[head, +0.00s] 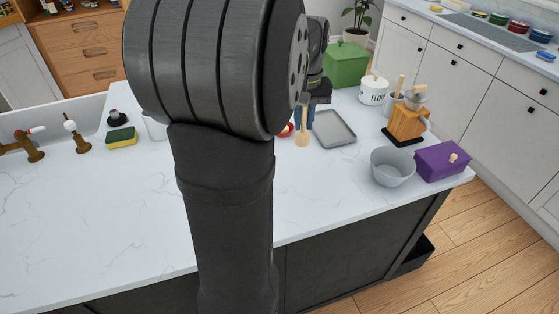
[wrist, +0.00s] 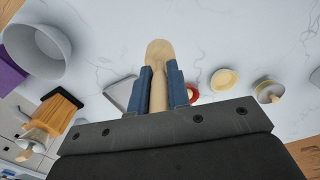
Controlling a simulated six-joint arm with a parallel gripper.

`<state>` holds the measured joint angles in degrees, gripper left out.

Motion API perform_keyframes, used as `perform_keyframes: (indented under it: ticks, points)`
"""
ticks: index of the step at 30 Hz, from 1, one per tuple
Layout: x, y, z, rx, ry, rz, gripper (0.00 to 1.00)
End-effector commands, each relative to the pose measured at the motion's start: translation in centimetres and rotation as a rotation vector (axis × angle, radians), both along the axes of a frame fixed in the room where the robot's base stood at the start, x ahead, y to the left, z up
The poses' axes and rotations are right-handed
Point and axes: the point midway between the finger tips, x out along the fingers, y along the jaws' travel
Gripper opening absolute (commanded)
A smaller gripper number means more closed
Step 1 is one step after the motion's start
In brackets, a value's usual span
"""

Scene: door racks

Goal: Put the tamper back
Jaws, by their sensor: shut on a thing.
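My gripper (wrist: 160,90) is shut on a light wooden tool with a rounded end, which I take to be the tamper (wrist: 159,53). The tool points out past the blue fingertips. In the head view the wooden tool (head: 302,130) shows at the fingers, above or near the counter beside the grey tray. Its contact with the counter cannot be told. My own arm hides much of the gripper and the counter behind it in the head view.
The grey tray (head: 333,128) lies right of the gripper. Further right are a wooden block-shaped device (head: 405,122), a grey bowl (head: 392,167), a purple box (head: 441,161) and a flour canister (head: 373,91). A green box (head: 346,65) stands behind. The front counter is clear.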

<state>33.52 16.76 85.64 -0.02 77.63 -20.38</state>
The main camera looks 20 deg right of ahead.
Motion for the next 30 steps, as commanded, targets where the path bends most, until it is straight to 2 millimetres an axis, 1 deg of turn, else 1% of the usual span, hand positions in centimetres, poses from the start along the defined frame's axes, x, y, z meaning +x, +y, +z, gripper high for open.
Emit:
perform_keyframes:
  ticks: [1, 4, 7, 9, 11, 21, 25, 30]
  points:
    - [-1.0, -0.9, -0.1, 0.0, 0.0, -0.014, 0.0]
    - [-2.2, -2.0, -0.2, 0.0, -0.001, -0.025, 0.0]
    - [-2.8, -2.4, -0.3, 0.0, 0.0, -0.031, 0.0]
    - [-2.5, -2.3, -0.6, 0.001, 0.001, -0.031, 0.0]
    - [-1.8, -1.8, -1.2, 0.002, 0.003, -0.028, 0.0]
    - [4.4, 2.5, -5.7, 0.001, 0.002, -0.028, 0.0]
    - [6.0, 3.5, -6.8, 0.0, 0.001, -0.03, 0.0]
    - [6.7, 3.9, -7.5, 0.0, 0.001, -0.032, 0.0]
